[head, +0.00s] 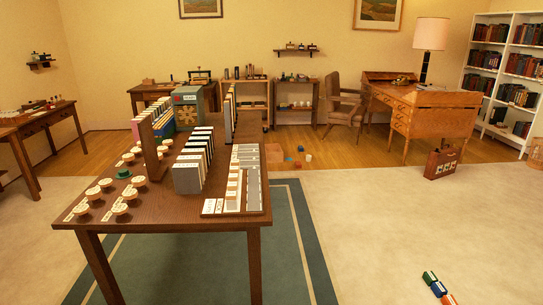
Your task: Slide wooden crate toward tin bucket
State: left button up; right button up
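I cannot clearly make out the wooden crate. A small orange-brown box (274,152) on the floor just past the table's right edge may be it; the table hides part of it. A reddish-brown case with a handle (441,163) stands on the floor by the desk at the right. I do not see a clear tin bucket; a tiny pale object (308,158) on the floor near the orange-brown box is too small to tell. Neither of my grippers shows in the head view.
A wooden table (156,209) with books, trays and small round stands fills the left foreground, on a green rug (290,250). Small coloured blocks (438,288) lie on the pale carpet at the lower right. A desk (428,110) and chair (345,100) stand behind. The right carpet is mostly clear.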

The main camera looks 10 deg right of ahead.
aim_at(274, 154)
jog(key=i+l+z, duration=0.25)
jog(key=i+l, duration=0.15)
jog(key=i+l+z, duration=0.3)
jog(key=i, duration=0.3)
jog(key=i+l+z, duration=0.25)
jog(key=i, duration=0.25)
jog(key=i+z, duration=0.3)
jog(key=i, duration=0.25)
jog(key=i+j+u, duration=0.1)
jog(key=i+u, duration=0.2)
jog(key=i, duration=0.3)
jog(key=i+u, duration=0.3)
jog(key=i, duration=0.35)
jog(key=i+l+u, duration=0.3)
jog(key=i, duration=0.3)
jog(key=i+j, duration=0.15)
jog(key=i, duration=1.6)
jog(key=i+j+u, duration=0.1)
jog(key=i, duration=1.7)
jog(key=i+j+z, duration=0.45)
jog(key=i+j, duration=0.85)
